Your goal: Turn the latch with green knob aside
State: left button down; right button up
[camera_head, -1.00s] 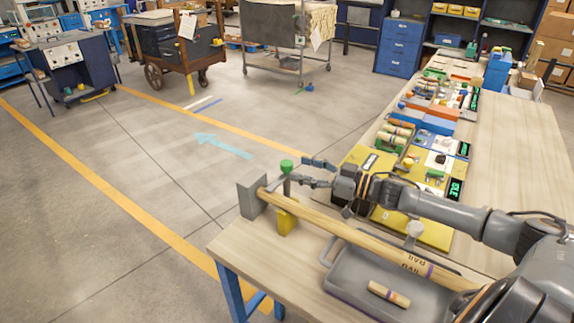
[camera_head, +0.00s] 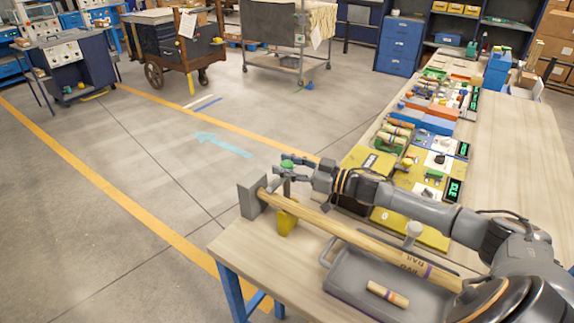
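The latch's green knob (camera_head: 287,164) sits on top of a dark upright post near the table's left end. A yellow block (camera_head: 287,218) stands below it, beside a long wooden rail (camera_head: 345,231) whose far end meets a grey block (camera_head: 251,197). My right gripper (camera_head: 281,168) reaches in from the right at the height of the knob. Its fingers look spread, one on each side of the knob; whether they touch it is too small to tell. My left gripper is out of view.
A grey tray (camera_head: 340,284) with a short wooden piece (camera_head: 388,293) lies in front of the rail. Yellow boards (camera_head: 428,236) and several parts trays line the table behind my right arm. The floor beyond the table's left edge is clear.

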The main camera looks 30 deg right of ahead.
grip_shut()
jog(key=shift+a+r+m+t+h+p, duration=0.15)
jog(key=shift+r+m+t+h+p, duration=0.15)
jog(key=shift+m+t+h+p, duration=0.65)
jog(key=shift+m+h+p, duration=0.35)
jog(key=shift+h+p, duration=0.4)
jog(key=shift+p, duration=0.15)
jog(key=shift+f+h, duration=0.2)
jog(key=shift+h, duration=0.2)
jog(key=o, duration=0.5)
grip_release()
jog(key=shift+d+f, duration=0.1)
jog(key=shift+d, duration=0.1)
